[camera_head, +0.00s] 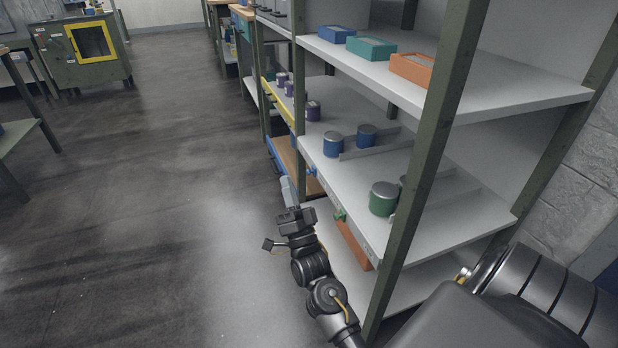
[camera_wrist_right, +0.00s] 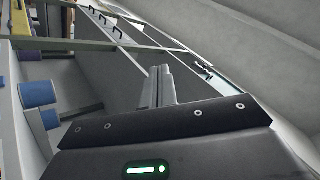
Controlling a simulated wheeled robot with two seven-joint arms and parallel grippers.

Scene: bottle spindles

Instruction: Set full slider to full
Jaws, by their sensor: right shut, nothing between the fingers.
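Small tabs that look like sliders sit on the front edge of the middle shelf (camera_head: 450,225): a blue slider (camera_head: 312,170) and a green slider (camera_head: 340,214). I cannot tell which is the full slider, and no label is readable. My right gripper (camera_head: 287,188) is in front of the rack, just left of the blue slider and apart from it. Its fingers are shut and empty; they also show in the wrist view (camera_wrist_right: 158,84). No slider is clearly visible in the wrist view. My left gripper is not in view.
Blue canisters (camera_head: 333,145) and a green canister (camera_head: 383,198) stand on the middle shelf between low dividers. Blue, teal and orange boxes (camera_head: 371,46) lie on the upper shelf. A dark green post (camera_head: 428,160) rises at the front. The floor (camera_head: 150,200) left of the rack is clear.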

